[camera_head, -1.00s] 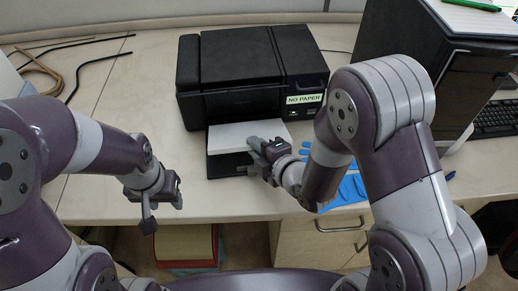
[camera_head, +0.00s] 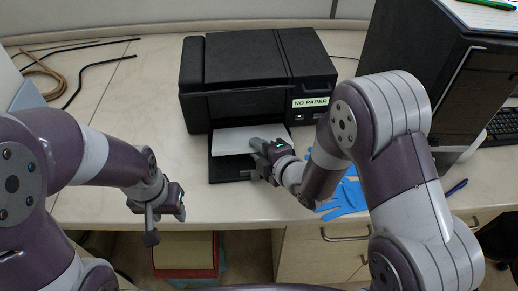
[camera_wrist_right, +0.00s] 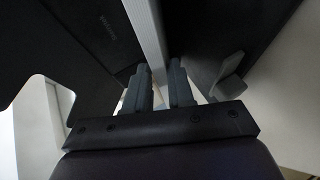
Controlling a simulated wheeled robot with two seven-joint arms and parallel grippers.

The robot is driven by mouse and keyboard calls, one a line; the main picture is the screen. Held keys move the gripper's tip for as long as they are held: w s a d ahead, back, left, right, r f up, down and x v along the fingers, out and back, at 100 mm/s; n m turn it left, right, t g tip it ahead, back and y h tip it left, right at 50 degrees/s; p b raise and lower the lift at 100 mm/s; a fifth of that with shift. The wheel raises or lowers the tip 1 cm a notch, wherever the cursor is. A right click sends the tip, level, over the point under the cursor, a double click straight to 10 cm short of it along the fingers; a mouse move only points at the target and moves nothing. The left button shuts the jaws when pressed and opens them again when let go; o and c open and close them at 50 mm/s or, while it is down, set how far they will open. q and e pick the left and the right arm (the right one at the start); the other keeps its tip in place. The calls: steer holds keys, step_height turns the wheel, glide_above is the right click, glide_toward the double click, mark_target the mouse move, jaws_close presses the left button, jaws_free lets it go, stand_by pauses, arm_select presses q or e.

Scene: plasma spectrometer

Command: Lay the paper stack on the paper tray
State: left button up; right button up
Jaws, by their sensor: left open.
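The white paper stack (camera_head: 232,140) is partly inside the front opening of the black printer. It is above the black paper tray (camera_head: 228,172), whose front part is bare. I cannot tell whether the stack touches the tray. My right gripper (camera_head: 258,158) is at the stack's right front edge. In the right wrist view the stack's pale edge (camera_wrist_right: 148,35) runs between the two fingers of my right gripper (camera_wrist_right: 160,88), which are shut on it. My left gripper (camera_head: 152,215) is open and empty, near the desk's front edge, left of the tray.
The printer (camera_head: 250,70) bears a "NO PAPER" label (camera_head: 310,102). Blue gloves (camera_head: 345,195) lie to the right, partly behind my right arm. A large black box (camera_head: 420,75) stands at the right. Cables (camera_head: 45,75) lie at the back left.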

steer(key=o, duration=0.3)
steer(key=v, duration=1.2)
steer(key=shift+s+d+r, duration=0.15)
steer(key=shift+s, duration=0.15)
